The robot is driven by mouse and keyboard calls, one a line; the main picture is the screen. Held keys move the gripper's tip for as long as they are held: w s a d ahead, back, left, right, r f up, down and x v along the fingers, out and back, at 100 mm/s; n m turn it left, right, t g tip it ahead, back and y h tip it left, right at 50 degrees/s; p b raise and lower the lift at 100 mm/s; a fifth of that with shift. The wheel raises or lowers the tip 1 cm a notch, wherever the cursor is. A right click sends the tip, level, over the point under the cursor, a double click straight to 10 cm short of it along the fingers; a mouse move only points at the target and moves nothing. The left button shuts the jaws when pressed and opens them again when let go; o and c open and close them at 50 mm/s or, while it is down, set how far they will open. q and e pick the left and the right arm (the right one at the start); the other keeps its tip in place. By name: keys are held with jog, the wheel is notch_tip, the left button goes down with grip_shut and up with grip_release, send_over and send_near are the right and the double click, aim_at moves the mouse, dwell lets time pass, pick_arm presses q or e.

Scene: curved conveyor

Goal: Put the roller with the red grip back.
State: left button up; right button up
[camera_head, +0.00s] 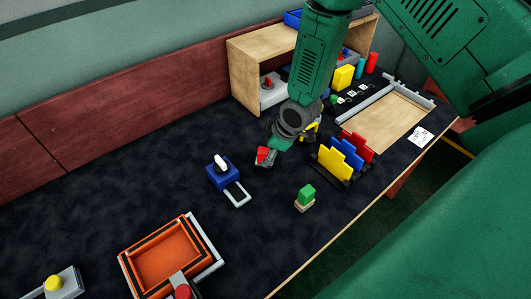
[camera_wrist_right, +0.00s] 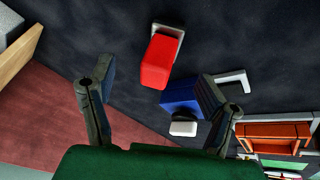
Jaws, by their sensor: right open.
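A piece with a red grip and a grey end (camera_head: 265,156), which looks like the roller, lies on the dark table in the head view. In the right wrist view the red grip (camera_wrist_right: 158,62) shows with the grey piece behind its far end. My right gripper (camera_head: 274,151) is over the table close to this piece. In the right wrist view its two fingers (camera_wrist_right: 158,84) are spread wide, and the red grip appears in the gap ahead of them, not clamped. My left gripper is not in view.
A blue box with a white knob (camera_head: 220,178) stands nearby, with a grey frame beside it. An orange tray (camera_head: 205,240) is at the front. Yellow, blue and red upright plates (camera_head: 333,165) and a green block (camera_head: 306,194) are to the right. A wooden shelf (camera_head: 243,82) stands behind.

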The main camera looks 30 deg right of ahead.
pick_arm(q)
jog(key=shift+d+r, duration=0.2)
pick_arm(e)
jog(key=v, duration=0.9)
jog(key=shift+s+d+r, duration=0.2)
jog(key=shift+r, duration=0.05)
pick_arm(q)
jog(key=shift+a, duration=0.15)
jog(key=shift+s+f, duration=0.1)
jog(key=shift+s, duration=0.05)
pick_arm(e)
jog(key=shift+s, duration=0.1)
